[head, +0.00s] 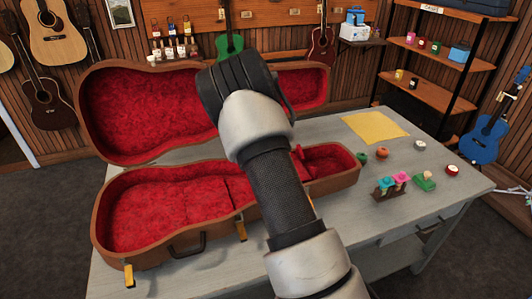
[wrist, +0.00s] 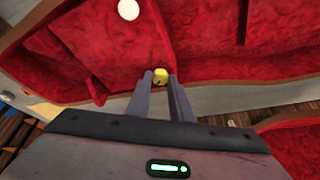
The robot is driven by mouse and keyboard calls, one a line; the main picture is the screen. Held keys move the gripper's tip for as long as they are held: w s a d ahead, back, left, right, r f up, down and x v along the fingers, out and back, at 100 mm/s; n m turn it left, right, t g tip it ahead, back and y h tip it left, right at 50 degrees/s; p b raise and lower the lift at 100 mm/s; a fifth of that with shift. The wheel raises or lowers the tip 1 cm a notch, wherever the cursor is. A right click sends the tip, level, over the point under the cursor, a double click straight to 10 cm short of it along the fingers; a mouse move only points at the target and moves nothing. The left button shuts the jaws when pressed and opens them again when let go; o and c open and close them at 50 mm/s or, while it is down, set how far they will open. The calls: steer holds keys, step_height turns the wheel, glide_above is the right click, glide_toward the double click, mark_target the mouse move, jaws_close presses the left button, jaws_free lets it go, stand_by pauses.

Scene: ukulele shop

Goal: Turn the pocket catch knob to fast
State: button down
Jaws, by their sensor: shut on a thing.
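An open guitar case (head: 152,252) with red plush lining lies on the table. My gripper, in the wrist view (wrist: 161,82), reaches into the red-lined interior, with two grey fingers on either side of a small yellow knob (wrist: 160,75). It is shut on this knob, which has a dark mark on its face; I cannot read its setting. The knob sits by a red divider. In the head view my arm crosses over the case, and the knob and fingertips are hidden behind it.
The grey table (head: 345,228) holds a yellow sheet (head: 374,126), a small rack with colored items (head: 391,186), a green block (head: 424,181) and several small round items at right. The raised case lid (head: 140,112) stands behind. A white disc (wrist: 128,10) shows in the wrist view.

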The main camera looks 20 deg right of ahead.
steer(key=m, duration=0.1)
steer(key=m+g+h, duration=0.1)
steer(key=m, duration=0.1)
steer(key=shift+w+a+m+p, duration=0.15)
steer(key=shift+m+p, duration=0.15)
steer(key=shift+w+a+f+m+g+h+b, duration=0.1)
steer(key=shift+m+g+h+b, duration=0.35)
steer(key=shift+m, duration=1.55)
steer(key=shift+g, duration=0.25)
steer(key=c, duration=1.6)
jaws_free()
steer(key=shift+o, duration=0.2)
